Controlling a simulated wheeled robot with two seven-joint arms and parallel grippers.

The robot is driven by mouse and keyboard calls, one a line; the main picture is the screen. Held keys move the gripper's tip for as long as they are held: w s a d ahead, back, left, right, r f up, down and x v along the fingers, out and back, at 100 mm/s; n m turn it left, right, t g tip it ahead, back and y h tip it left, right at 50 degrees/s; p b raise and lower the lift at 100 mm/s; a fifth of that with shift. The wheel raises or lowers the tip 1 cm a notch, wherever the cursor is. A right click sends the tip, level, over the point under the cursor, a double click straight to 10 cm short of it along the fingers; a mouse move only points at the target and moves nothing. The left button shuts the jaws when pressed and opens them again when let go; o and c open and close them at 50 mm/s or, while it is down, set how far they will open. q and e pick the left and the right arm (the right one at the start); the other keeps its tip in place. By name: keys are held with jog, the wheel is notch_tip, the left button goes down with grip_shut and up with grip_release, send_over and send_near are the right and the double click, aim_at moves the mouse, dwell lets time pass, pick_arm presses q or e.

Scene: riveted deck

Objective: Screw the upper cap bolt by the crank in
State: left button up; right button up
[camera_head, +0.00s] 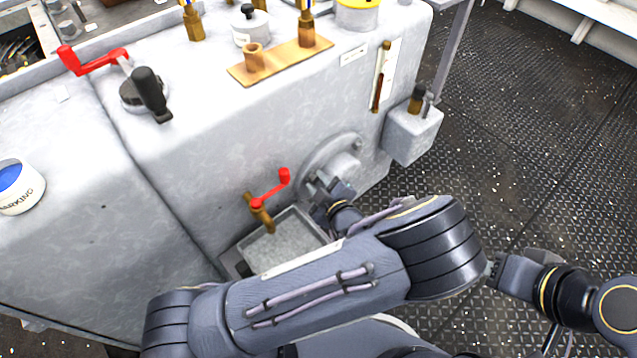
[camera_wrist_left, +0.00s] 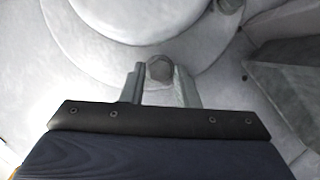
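A round grey cap flange (camera_head: 318,160) sits on the front wall of the pale grey housing. A small red crank (camera_head: 270,190) on a brass stem is just left of it. My left gripper (camera_head: 322,191) is at the flange's lower left, on the crank side. Another bolt (camera_wrist_left: 230,5) shows at the top. My right gripper (camera_head: 497,268) is at the right, partly hidden behind my left arm; its fingers are unclear.
A grey tray (camera_head: 283,247) is below the crank. A small grey box (camera_head: 413,133) juts from the wall at the right. A larger red-handled crank (camera_head: 95,62) and a brown plate (camera_head: 280,62) with brass fittings are on top. Open deck floor lies at the right.

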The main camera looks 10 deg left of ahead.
pick_arm(q)
grip_shut()
jog(key=shift+r+m+g+p, duration=0.2)
jog(key=shift+m+g+p, duration=0.1)
jog(key=shift+p, duration=0.6)
jog(key=m+p, duration=0.1)
jog(key=p, duration=0.1)
jog(key=shift+w+r+g+p, duration=0.1)
jog(key=shift+g+p, duration=0.2)
jog(key=shift+g, duration=0.1)
jog(key=shift+d+m+g+y+p, duration=0.1)
jog(key=shift+m+g+y+p, duration=0.35)
jog(key=shift+m+p, duration=0.5)
jog(key=shift+w+m+g+y+p, duration=0.1)
jog(key=shift+m+g+y+p, duration=0.2)
jog(key=shift+m+p, duration=0.3)
jog(key=shift+d+f, duration=0.1)
jog(key=shift+f, duration=0.1)
jog(key=shift+o, duration=2.2)
grip_release()
